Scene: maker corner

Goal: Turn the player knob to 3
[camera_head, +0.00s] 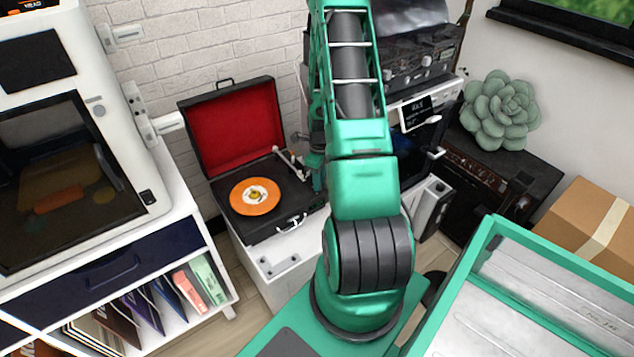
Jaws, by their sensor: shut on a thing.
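The record player (262,222) is an open black case with a red-lined lid, standing on a white cabinet left of my arm. An orange record (255,197) lies on its platter, and a pale tonearm (290,162) is at the back right of the deck. My gripper (317,180) is partly visible at the deck's right side, mostly behind my green arm. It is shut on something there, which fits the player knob. The knob, its pointer and its marks are hidden, so its setting cannot be read.
A white machine (55,130) with a dark window stands at left on a shelf (205,225). Behind my arm are dark equipment (415,60) and a small black sign (416,113). A succulent (500,110) and a cardboard box (590,225) are at right.

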